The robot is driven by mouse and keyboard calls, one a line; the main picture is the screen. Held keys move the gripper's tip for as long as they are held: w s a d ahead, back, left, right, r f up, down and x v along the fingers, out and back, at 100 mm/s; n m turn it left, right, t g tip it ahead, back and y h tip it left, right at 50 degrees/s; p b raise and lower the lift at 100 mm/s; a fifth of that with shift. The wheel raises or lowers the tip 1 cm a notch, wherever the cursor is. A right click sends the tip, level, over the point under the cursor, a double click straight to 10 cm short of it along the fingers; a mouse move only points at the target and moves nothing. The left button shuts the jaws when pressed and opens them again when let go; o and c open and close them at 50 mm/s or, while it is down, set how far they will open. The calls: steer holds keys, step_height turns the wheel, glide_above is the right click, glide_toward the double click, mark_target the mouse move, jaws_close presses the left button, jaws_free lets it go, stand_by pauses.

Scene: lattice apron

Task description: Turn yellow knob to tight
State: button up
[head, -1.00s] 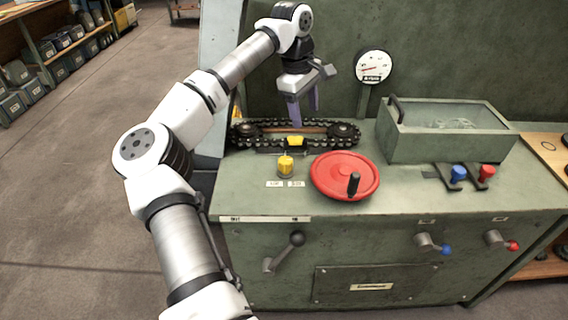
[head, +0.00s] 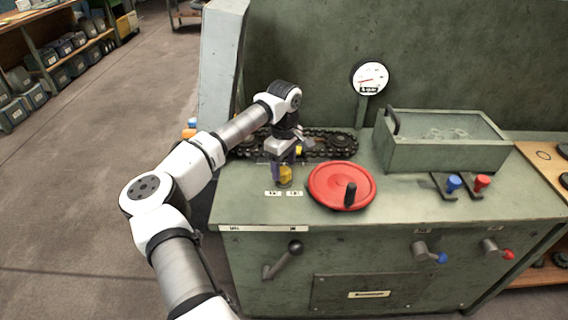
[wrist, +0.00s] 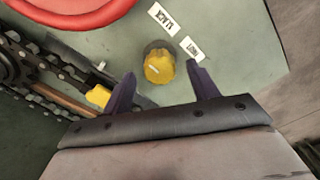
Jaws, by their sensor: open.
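The yellow knob (head: 285,175) stands on the green bench top, left of the red handwheel. In the wrist view the knob (wrist: 159,66) sits between the fingertips, with a small pale mark on its top. Two white labels lie by it: one nearer the wheel (wrist: 164,20) and one farther (wrist: 193,46); their text is hard to read. My gripper (head: 284,166) is open, pointing down over the knob, its dark fingers (wrist: 161,74) on either side with visible gaps. The fingers partly hide the knob in the head view.
The red handwheel (head: 335,184) with a black handle is close on the right. A chain (head: 331,140) with a yellow piece (wrist: 98,96) runs behind the knob. A dial gauge (head: 370,77), a green bin (head: 440,150), and blue (head: 454,183) and red (head: 482,182) levers stand farther right.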

steer(key=shift+f, duration=0.5)
steer(key=c, duration=1)
